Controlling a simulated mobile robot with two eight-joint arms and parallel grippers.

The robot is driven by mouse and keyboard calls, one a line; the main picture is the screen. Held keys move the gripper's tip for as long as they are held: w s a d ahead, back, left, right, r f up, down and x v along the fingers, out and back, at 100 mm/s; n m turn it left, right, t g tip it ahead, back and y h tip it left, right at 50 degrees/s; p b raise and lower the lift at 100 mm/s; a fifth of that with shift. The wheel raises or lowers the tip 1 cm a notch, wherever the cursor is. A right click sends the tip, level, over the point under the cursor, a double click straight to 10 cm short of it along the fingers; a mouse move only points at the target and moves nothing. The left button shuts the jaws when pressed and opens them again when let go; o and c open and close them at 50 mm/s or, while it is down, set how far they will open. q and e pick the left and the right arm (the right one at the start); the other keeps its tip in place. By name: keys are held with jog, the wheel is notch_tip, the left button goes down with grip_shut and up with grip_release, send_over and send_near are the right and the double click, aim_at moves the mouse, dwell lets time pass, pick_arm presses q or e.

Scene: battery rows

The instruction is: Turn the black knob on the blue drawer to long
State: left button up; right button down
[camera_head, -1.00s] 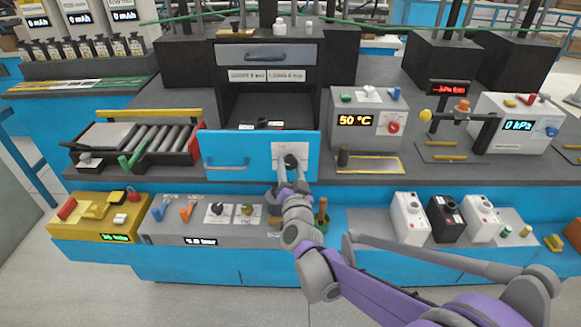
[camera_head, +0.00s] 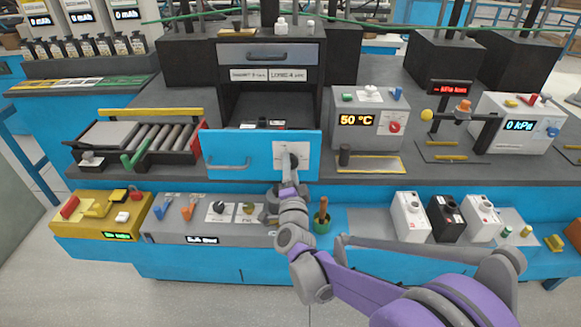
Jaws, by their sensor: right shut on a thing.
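The blue drawer front (camera_head: 245,148) stands at the centre, below the dark open cabinet. A pale plate (camera_head: 304,152) is on its right part, with the black knob (camera_head: 291,162) on it. My right gripper (camera_head: 292,170) is at the knob, shut on it, and its wrist and purple arm come up from the lower right. The fingers hide much of the knob, so its exact pointing direction and any marks around it are too small to read. My left gripper is not in view.
A silver handle (camera_head: 228,163) is on the drawer's left part. A roller tray (camera_head: 150,142) stands left and a 50 °C box (camera_head: 368,122) right.

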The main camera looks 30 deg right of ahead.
dwell(0.4)
jog(key=shift+c, duration=1.4)
grip_release()
jog(key=v, duration=1.1)
jog(key=shift+w, duration=0.1)
